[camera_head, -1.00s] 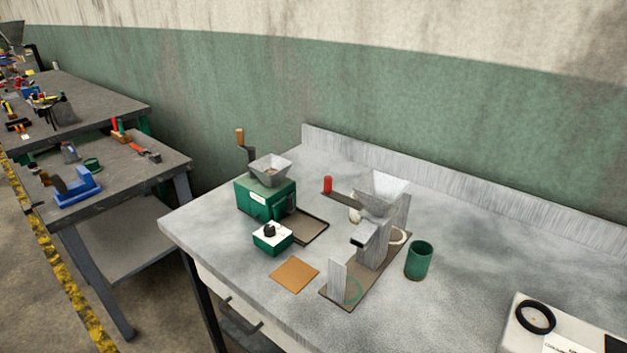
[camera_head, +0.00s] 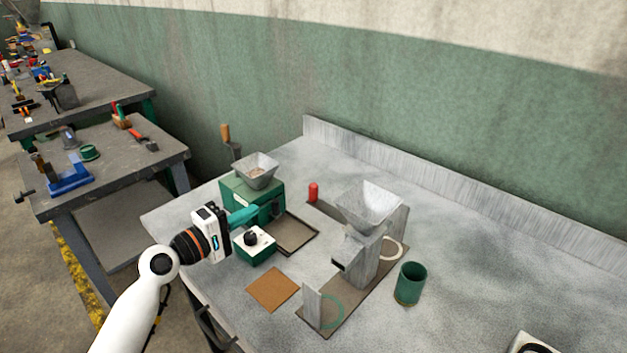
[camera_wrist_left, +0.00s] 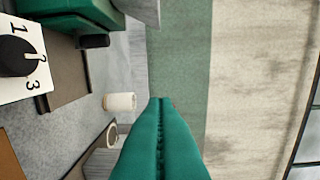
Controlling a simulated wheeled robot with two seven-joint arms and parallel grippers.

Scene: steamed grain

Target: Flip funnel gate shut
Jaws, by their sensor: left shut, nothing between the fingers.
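The grey metal funnel (camera_head: 368,203) stands on a stand with a brown base (camera_head: 350,300), right of centre on the bench. A dark flat bar (camera_head: 325,211) runs left from under the funnel, with a red knob (camera_head: 314,191) standing at its outer end. I cannot tell how the gate itself sits. My left gripper (camera_head: 250,213) is in front of the green grinder, left of the funnel and apart from it. Its teal fingers (camera_wrist_left: 160,108) are shut together and empty in the left wrist view. My right gripper is not in view.
The green grinder (camera_head: 237,191) with its hopper (camera_head: 257,171) and a white-topped dial box (camera_head: 254,244) stand near my left gripper. A dark tray (camera_head: 296,236), a brown square mat (camera_head: 273,289) and a green cup (camera_head: 410,284) are on the bench. The bench's right side is mostly clear.

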